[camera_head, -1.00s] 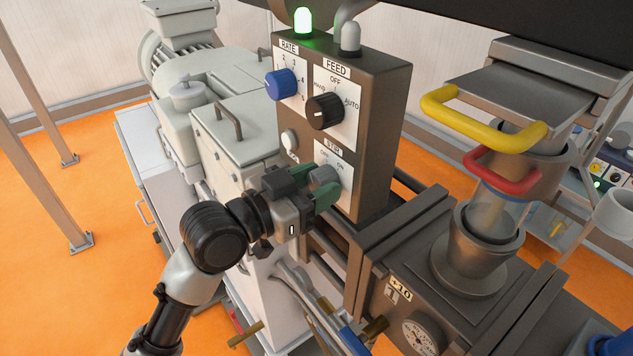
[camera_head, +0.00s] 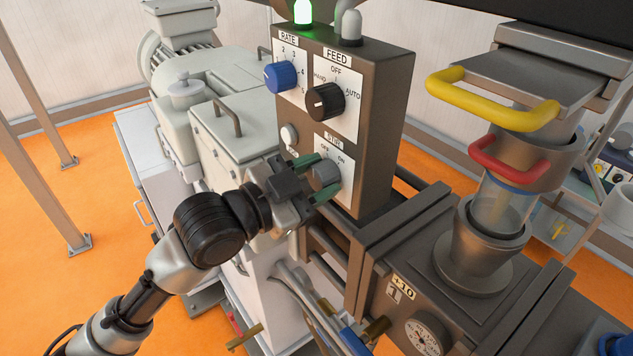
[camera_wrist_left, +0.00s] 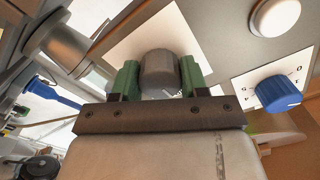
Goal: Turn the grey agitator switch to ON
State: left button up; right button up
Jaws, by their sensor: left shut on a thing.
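The grey agitator switch (camera_head: 325,174) is a round knob on the lower white panel of the control box, under a label that seems to read STIR, with OFF and ON marks above it. My left gripper (camera_head: 318,177) has its green fingers on either side of this knob and is shut on it. In the left wrist view the grey knob (camera_wrist_left: 158,72) sits between the two green fingers (camera_wrist_left: 160,80). The knob's pointer mark is hidden, so I cannot tell its exact setting. My right gripper is not in view.
The brown control box (camera_head: 376,130) also carries a blue RATE knob (camera_head: 281,77), a black FEED knob (camera_head: 324,102), a white button (camera_head: 289,136) and a lit green lamp (camera_head: 303,12). Yellow (camera_head: 490,105) and red (camera_head: 508,163) handles stand at the right.

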pick_arm(q)
jog(key=m, duration=0.3)
jog(key=shift+m, duration=1.8)
jog(key=o, duration=0.9)
jog(key=b+v, duration=0.4)
jog(key=v, duration=0.6)
jog(key=shift+s+a, duration=0.2)
jog(key=shift+a, duration=0.15)
